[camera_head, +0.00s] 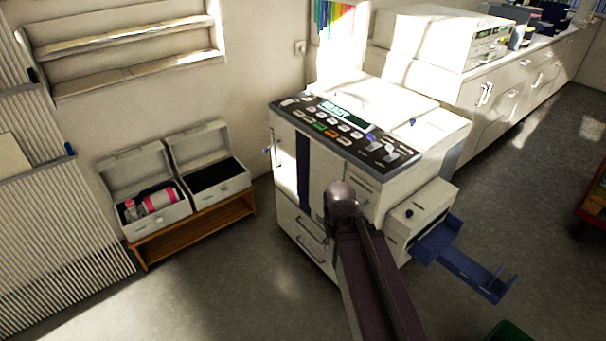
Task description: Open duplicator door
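The duplicator (345,150) is a white floor-standing machine in the middle, with a dark control panel (345,130) lit "READY" along its top front edge. Its front door (285,155) is a pale upright panel with a handle near the left edge, beside a dark blue vertical strip. The door looks closed and flush with the front. My arm rises from the bottom and its rounded joint covers part of the machine's right front. My gripper does not show; it may be hidden behind the arm.
A wooden bench (190,230) with two open-lidded boxes stands left of the machine, pink items in one. A blue tray (465,262) sticks out from the machine's right side. White cabinets (505,100) line the back right. Grey floor (225,290) is clear in front of the machine.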

